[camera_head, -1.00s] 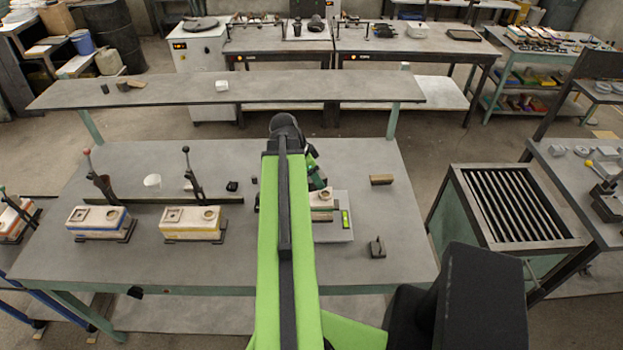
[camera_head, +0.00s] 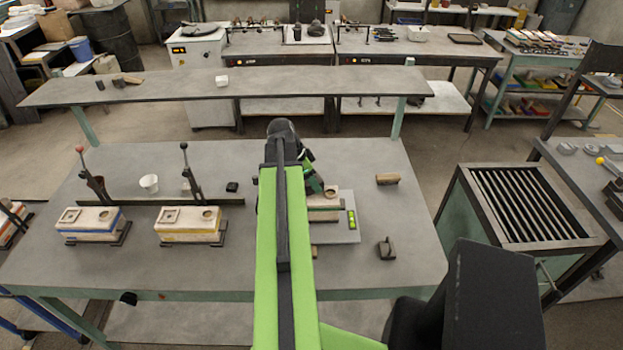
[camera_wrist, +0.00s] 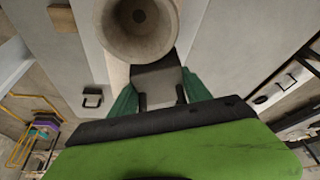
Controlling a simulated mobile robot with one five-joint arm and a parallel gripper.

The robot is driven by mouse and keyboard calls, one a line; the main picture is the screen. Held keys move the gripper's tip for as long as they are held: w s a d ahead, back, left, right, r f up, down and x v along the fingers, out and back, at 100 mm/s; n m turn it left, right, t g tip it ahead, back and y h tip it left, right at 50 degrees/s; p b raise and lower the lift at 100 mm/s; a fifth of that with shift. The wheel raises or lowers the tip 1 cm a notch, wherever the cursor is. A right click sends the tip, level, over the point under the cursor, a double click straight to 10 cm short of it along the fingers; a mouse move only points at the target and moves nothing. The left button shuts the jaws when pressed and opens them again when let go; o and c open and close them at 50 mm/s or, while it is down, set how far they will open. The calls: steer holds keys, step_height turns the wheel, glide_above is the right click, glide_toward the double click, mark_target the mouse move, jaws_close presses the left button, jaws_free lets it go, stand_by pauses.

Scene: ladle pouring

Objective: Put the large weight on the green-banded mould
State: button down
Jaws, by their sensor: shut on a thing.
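My gripper (camera_wrist: 160,97) is shut on the handle of a grey metal block, the large weight (camera_wrist: 155,77), held between its green fingers. The weight is next to a round, cone-shaped cup with a dark hole (camera_wrist: 138,27). I cannot tell whether it touches the surface below. In the head view my arm hides most of the gripper and the held weight. A pale mould (camera_head: 324,213) sits on a grey plate (camera_head: 340,236), partly behind my arm. Its band colour is not clear. A second, dark weight with a handle (camera_head: 387,248) stands on the table to the right.
A blue-banded mould (camera_head: 90,224) and a yellow-banded mould (camera_head: 189,226) stand at left, with upright levers behind. A green level (camera_head: 351,219) lies on the plate's right edge. A brown block (camera_head: 388,179) and white cup (camera_head: 149,183) are on the table (camera_head: 225,265).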

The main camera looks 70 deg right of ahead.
steer(key=shift+w+r, duration=0.1)
steer(key=shift+c, duration=2.4)
jaws_free()
steer(key=shift+a+r+p, duration=0.15)
steer(key=shift+r+p, duration=0.3)
steer(key=p+v, duration=1)
steer(key=v, duration=0.1)
steer(key=shift+w, duration=0.15)
steer(key=shift+a, duration=0.1)
